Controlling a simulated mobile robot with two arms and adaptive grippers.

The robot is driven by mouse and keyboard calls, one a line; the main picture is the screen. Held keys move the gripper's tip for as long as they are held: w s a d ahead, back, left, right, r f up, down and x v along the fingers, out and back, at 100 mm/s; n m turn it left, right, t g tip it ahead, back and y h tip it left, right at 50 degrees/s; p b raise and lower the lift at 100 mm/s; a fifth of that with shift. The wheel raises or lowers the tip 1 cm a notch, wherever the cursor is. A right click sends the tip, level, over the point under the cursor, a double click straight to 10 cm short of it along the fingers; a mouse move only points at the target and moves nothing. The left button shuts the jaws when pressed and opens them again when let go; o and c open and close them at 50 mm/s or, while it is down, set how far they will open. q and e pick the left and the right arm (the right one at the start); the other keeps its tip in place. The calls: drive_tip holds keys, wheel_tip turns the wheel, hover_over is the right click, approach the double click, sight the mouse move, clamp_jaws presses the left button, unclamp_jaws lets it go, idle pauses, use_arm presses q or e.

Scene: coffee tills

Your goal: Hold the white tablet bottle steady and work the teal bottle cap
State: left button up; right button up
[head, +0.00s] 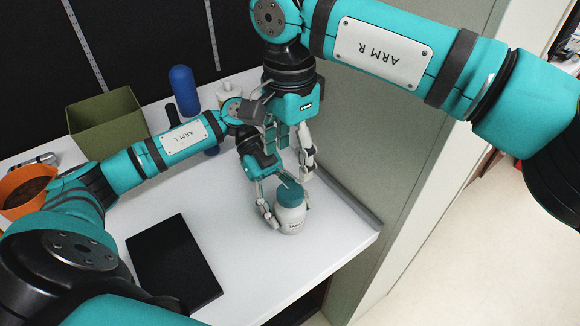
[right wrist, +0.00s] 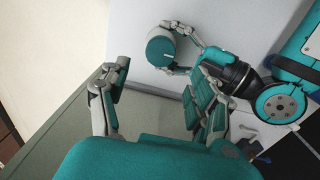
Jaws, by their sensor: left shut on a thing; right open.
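The white tablet bottle (head: 291,219) stands upright, or nearly so, near the right corner of the white counter. Its teal bottle cap (head: 289,194) is on top and shows from above in the right wrist view (right wrist: 161,47), hiding most of the bottle there. My left gripper (head: 286,208) is shut on the bottle, with a finger on either side. My right gripper (head: 300,165) is open and empty, above and behind the bottle. In the right wrist view its spread fingers (right wrist: 160,85) are apart from the cap.
A black flat pad (head: 174,262) lies left of the bottle. An olive box (head: 107,124), a blue bottle (head: 185,90), a white bottle (head: 228,92) and an orange bowl (head: 22,188) stand farther back and left. The counter (head: 305,262) is bare in front of the bottle.

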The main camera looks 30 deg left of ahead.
sight(290, 191)
wheel_tip(290, 191, down, 8)
drive_tip(key=shift+f, duration=0.15)
drive_tip(key=shift+c, duration=0.3)
drive_tip(key=c, duration=0.9)
drive_tip(key=shift+o, duration=0.2)
drive_tip(key=m, duration=0.8)
drive_tip(key=shift+a+m, duration=0.1)
drive_tip(key=shift+m, duration=0.2)
drive_tip(key=m, duration=0.5)
drive_tip(key=shift+m, duration=0.3)
drive_tip(key=m, duration=0.8)
drive_tip(key=shift+m, duration=0.3)
drive_tip(key=m, duration=0.7)
drive_tip(key=o, duration=1)
